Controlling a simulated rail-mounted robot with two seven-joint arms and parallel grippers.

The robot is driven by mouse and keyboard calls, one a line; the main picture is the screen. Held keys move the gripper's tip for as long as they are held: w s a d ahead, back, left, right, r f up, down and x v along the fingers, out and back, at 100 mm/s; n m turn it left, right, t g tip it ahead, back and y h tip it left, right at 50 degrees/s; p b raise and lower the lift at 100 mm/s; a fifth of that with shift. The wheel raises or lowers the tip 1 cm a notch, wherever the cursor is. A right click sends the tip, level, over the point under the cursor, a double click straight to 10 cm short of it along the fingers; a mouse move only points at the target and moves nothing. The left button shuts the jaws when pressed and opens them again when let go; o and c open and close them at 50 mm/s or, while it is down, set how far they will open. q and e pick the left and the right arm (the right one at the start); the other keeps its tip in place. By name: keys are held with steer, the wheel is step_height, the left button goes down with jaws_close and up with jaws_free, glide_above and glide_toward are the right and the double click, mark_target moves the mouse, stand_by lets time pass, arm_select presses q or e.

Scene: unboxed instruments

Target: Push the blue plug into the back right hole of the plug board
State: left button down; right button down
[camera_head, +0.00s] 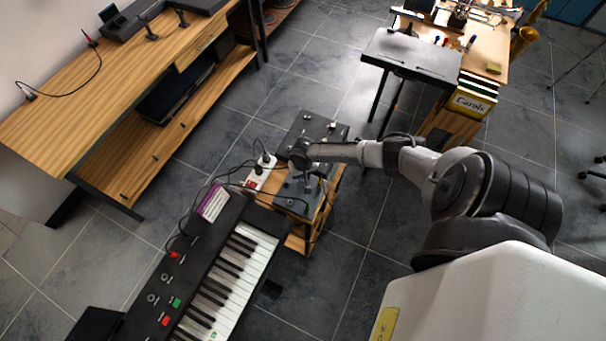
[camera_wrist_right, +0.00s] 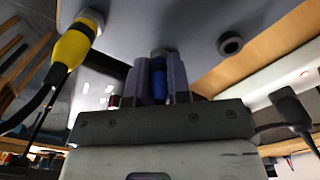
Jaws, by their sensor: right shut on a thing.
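The blue plug (camera_wrist_right: 159,86) is held upright between the two purple-grey fingers of my right gripper (camera_wrist_right: 160,80) in the right wrist view. The grey plug board (camera_wrist_right: 190,18) fills the top of that view. A round metal fitting shows at the plug's upper end, against the board; how deep the plug sits cannot be told. A dark hole (camera_wrist_right: 230,43) shows to the right, and a yellow plug (camera_wrist_right: 75,45) with a black cable is at the left of the board. In the head view my right arm hides the plug. My left gripper is not in view.
A keyboard (camera_head: 215,275) is at the front, a long wooden bench (camera_head: 60,120) at the left, and a black-topped table (camera_head: 412,60) at the back right. Tiled floor lies between.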

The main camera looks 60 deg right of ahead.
steer(key=c, duration=1.1)
jaws_free()
steer(key=shift+o, duration=0.5)
step_height(320, 180, up, 12)
steer(key=shift+d+f+p, duration=0.1)
steer(key=shift+p, duration=0.85)
steer(key=shift+r, duration=0.95)
